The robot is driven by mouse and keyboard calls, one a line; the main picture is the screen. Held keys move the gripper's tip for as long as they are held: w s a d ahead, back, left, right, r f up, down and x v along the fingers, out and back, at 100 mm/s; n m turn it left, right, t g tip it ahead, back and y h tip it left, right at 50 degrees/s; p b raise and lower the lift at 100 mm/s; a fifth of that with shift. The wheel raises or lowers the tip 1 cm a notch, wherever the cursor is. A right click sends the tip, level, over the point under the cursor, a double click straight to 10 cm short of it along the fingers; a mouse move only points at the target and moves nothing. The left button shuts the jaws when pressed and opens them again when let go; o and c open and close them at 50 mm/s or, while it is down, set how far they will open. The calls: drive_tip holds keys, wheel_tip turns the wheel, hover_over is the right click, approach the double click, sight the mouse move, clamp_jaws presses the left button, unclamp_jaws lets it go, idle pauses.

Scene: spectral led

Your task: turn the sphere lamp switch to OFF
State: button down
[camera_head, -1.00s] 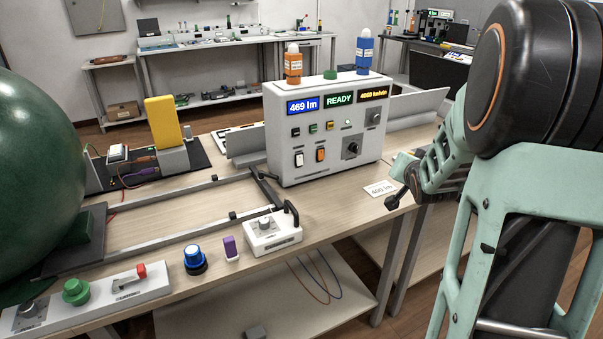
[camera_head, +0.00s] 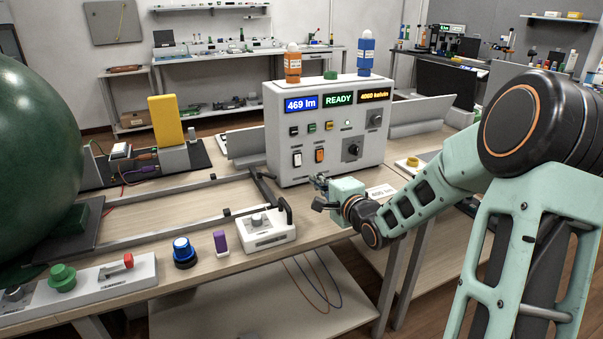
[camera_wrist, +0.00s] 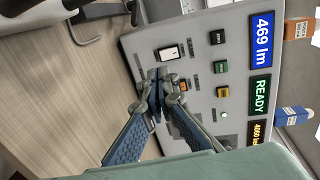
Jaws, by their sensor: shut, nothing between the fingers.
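The grey control box (camera_head: 375,160) stands on the bench with lit displays reading 469 lm, READY and 4060 kelvin. A white rocker switch (camera_head: 297,159) and an orange rocker switch (camera_head: 319,155) sit low on its front, and a dark knob (camera_head: 352,149) is to their right. I cannot read which label names the sphere lamp. My gripper (camera_head: 317,193) is in front of the box, below the orange switch. In the wrist view its fingertips (camera_wrist: 159,78) are together and empty. They partly cover the orange switch (camera_wrist: 184,86); the white switch (camera_wrist: 169,52) is clear beside them.
The large green sphere (camera_head: 35,160) fills the left side. A small white box with a knob and black handle (camera_head: 268,232), a purple block (camera_head: 220,241) and a blue knob (camera_head: 184,252) line the bench's front edge. A 400 lm card (camera_head: 381,192) lies behind my gripper.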

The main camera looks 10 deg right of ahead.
sight(296, 165)
drive_tip(key=b+x, duration=0.2)
drive_tip(key=x, duration=0.7)
drive_tip(key=shift+f, duration=0.15)
drive_tip(key=shift+w+a, duration=0.15)
drive_tip(key=shift+w, duration=0.55)
drive_tip(key=shift+b, duration=0.3)
